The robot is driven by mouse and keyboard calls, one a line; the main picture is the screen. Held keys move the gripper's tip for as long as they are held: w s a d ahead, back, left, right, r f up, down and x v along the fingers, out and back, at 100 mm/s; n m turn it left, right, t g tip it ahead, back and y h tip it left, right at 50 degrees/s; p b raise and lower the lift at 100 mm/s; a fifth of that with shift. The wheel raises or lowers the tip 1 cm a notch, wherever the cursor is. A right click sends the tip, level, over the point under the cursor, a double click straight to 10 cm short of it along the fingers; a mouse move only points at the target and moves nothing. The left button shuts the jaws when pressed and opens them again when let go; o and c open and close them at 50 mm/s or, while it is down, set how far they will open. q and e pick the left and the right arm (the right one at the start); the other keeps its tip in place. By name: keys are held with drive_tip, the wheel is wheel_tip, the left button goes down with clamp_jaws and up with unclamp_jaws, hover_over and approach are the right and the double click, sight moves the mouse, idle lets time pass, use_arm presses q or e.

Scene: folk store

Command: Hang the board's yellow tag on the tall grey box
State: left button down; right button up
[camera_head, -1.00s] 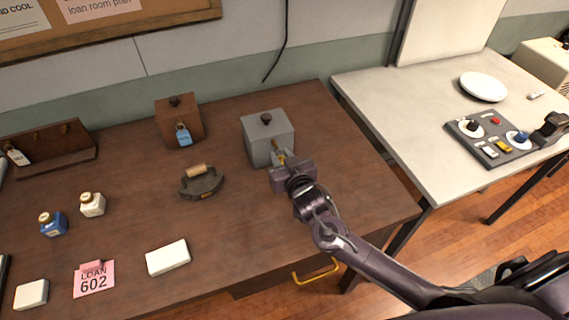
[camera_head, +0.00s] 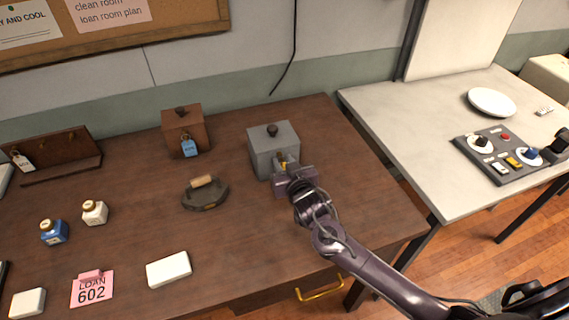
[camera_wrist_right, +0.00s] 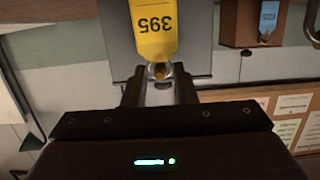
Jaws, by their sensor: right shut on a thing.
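The tall grey box (camera_head: 262,157), with a dark knob on its lid, stands upright near the back right of the brown table. My right gripper (camera_head: 285,172) is at its front face, shut on the yellow tag (camera_head: 283,165). The gripper's fingers (camera_wrist_right: 159,85) close on the tag's ring end. I cannot tell whether the tag is on a hook. The brown board (camera_head: 62,150) at the far left holds one white tag (camera_head: 22,162).
A brown box (camera_head: 183,125) with a blue tag (camera_head: 189,148) stands left of the grey box. An iron (camera_head: 205,195), two bottles (camera_head: 95,212), white blocks (camera_head: 168,270) and a pink card (camera_head: 92,288) lie farther left and forward. A pale table (camera_head: 430,130) stands at right.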

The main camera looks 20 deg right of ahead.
drive_tip(key=o, duration=1)
drive_tip(key=shift+o, duration=0.2)
